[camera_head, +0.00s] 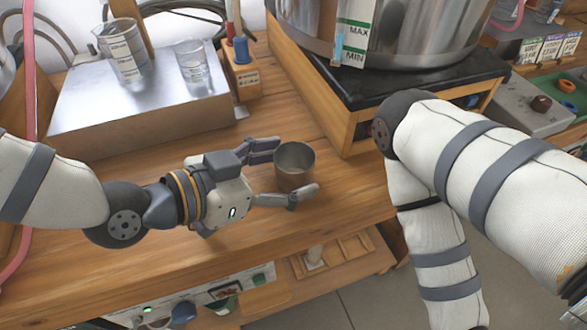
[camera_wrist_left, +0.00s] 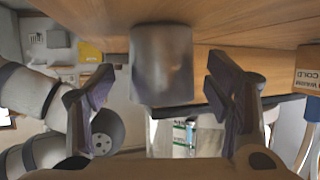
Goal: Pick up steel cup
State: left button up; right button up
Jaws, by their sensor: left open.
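The steel cup (camera_head: 294,166) stands upright on the wooden bench top (camera_head: 345,190). My left gripper (camera_head: 281,172) is open around the cup, with one finger on its far side and one on its near side. In the left wrist view the cup (camera_wrist_left: 161,66) sits between the two spread fingers (camera_wrist_left: 162,95), with a gap on each side. My right arm (camera_head: 500,160) crosses the right of the head view, but its gripper is out of sight.
A metal box (camera_head: 140,108) bearing two glass beakers (camera_head: 122,50) (camera_head: 192,66) stands at the back left. A large steel pot (camera_head: 410,30) on a black-topped stand (camera_head: 420,82) is behind right. The bench's front edge is close to the cup.

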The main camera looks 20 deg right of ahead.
pick_arm(q)
jog(key=shift+x, duration=1.2)
jog(key=shift+a, duration=0.1)
jog(key=c, duration=1.3)
jog(key=shift+r, duration=0.1)
